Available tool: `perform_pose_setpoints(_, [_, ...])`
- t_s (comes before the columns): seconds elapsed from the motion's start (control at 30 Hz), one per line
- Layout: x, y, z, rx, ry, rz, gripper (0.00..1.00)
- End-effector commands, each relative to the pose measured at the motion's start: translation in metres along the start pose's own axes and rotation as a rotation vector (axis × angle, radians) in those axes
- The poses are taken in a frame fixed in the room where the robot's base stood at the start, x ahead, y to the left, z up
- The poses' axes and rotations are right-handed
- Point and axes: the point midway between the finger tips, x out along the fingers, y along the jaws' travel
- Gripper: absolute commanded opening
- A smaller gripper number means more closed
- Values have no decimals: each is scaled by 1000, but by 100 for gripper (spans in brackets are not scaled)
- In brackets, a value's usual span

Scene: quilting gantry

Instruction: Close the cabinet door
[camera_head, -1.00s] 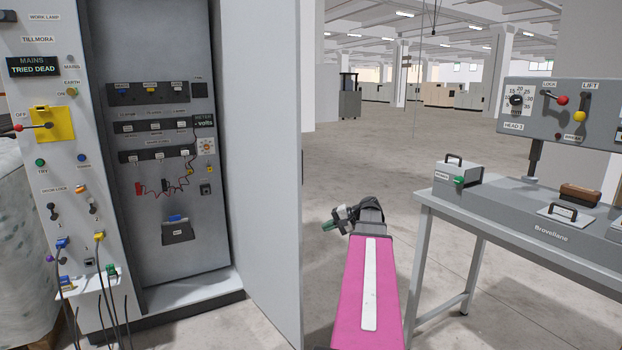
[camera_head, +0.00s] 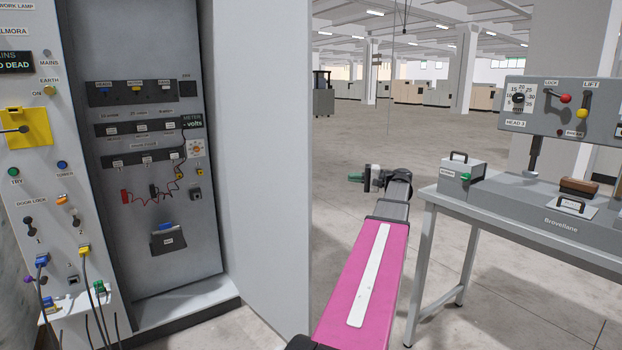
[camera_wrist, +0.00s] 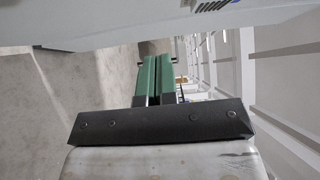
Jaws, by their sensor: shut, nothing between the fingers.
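The cabinet door (camera_head: 257,150) is a tall pale grey panel on the right side of the open cabinet, standing swung out towards me. The cabinet's inside (camera_head: 150,225) shows its dark grey back panel with meter, sockets and wires. My gripper (camera_head: 355,178) is at the end of my pink arm, to the right of the door's free edge and apart from it in the head view. In the wrist view my gripper's green fingers (camera_wrist: 157,75) lie side by side, shut and empty. A pale surface crosses the top of that view; I cannot tell what it is.
A control panel (camera_head: 40,190) with switches and cables stands left of the cabinet opening. A grey bench (camera_head: 530,230) with a machine and boxes stands to the right of my arm. Open concrete floor (camera_head: 420,130) lies behind.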

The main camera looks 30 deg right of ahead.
Motion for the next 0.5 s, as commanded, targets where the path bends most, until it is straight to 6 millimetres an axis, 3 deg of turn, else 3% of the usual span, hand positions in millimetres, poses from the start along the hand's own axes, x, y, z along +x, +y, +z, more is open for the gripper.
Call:
perform_pose_setpoints(0.17, [16,0,1,0,-2,-1,0])
perform_pose_setpoints(0.5, [79,0,1,0,-2,-1,0])
